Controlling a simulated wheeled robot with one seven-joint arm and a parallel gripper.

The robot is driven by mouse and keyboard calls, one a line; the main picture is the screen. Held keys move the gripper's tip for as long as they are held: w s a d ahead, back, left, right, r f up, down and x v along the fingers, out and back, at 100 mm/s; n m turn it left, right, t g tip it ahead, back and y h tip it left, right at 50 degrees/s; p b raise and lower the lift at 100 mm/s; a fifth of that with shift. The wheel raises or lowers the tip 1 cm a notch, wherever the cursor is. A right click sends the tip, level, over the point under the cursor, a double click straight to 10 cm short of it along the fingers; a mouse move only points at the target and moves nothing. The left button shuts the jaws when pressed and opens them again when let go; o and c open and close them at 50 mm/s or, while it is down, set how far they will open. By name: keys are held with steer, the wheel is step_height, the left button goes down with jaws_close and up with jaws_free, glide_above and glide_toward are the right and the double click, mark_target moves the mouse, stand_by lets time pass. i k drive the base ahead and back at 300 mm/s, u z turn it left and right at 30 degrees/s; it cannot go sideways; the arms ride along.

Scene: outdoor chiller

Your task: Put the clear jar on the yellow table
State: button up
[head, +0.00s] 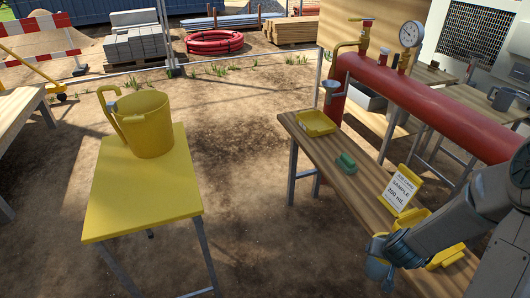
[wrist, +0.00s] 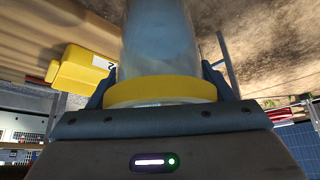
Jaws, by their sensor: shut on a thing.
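The clear jar (wrist: 158,38) with a yellow lid or band (wrist: 160,90) is between the fingers of my gripper (wrist: 160,78) in the wrist view. My gripper is shut on it near the yellow band. The far end of the jar runs out of the picture. In the head view my gripper (head: 380,262) is at the lower right, over the front end of the wooden bench; the jar is hard to make out there. The yellow table (head: 140,205) stands at the left of the head view, well apart from my gripper. A yellow jug (head: 146,125) stands at its back.
The wooden bench (head: 335,150) holds a yellow tray (head: 316,122), a green object (head: 345,162), a sample sign (head: 402,188) and more yellow trays near my arm. A red pipe (head: 430,100) runs behind it. Bare ground (head: 250,200) lies between table and bench. The yellow table's front is clear.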

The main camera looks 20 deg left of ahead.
mark_target(144, 194)
steer(key=u, duration=0.2)
steer(key=i, duration=1.2)
steer(key=u, duration=1.75)
